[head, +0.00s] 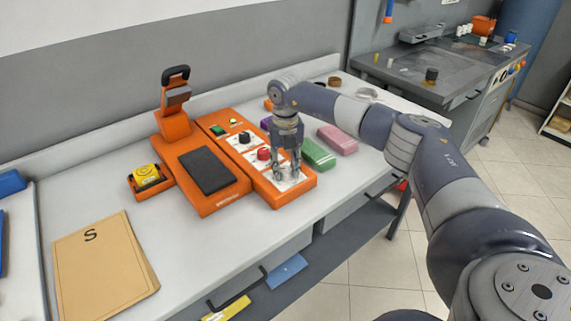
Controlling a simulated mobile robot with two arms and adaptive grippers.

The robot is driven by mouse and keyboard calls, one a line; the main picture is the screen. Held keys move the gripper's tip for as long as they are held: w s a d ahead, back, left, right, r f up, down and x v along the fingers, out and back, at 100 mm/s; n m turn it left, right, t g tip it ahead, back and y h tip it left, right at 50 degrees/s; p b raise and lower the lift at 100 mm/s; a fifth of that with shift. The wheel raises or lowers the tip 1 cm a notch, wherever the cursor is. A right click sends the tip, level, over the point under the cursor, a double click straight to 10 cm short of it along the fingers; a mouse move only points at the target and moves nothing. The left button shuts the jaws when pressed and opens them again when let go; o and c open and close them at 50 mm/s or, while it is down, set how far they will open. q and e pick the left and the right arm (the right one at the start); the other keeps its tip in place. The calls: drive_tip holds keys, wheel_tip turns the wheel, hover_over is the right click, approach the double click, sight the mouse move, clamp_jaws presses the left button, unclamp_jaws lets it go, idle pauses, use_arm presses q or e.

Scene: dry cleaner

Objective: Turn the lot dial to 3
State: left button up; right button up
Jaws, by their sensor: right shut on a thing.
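An orange machine has a long control panel (215,131) on its right side with white dial plates along it. I cannot read which dial is labelled lot. My left gripper is not in view.
The machine's dark pad (205,170) lies left of the panel, with a yellow item (147,175) in a small holder beyond. Green (318,154) and pink (338,139) bundles lie close right of my gripper. A tan folder marked S (103,262) lies front left.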

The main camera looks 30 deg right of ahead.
sight(285, 169)
drive_tip(key=shift+m+p, duration=0.55)
drive_tip(key=shift+m, duration=1.45)
drive_tip(key=o, duration=1.1)
drive_tip(key=shift+r, duration=0.25)
wheel_tip(285, 169, up, 12)
drive_tip(key=shift+f, duration=0.2)
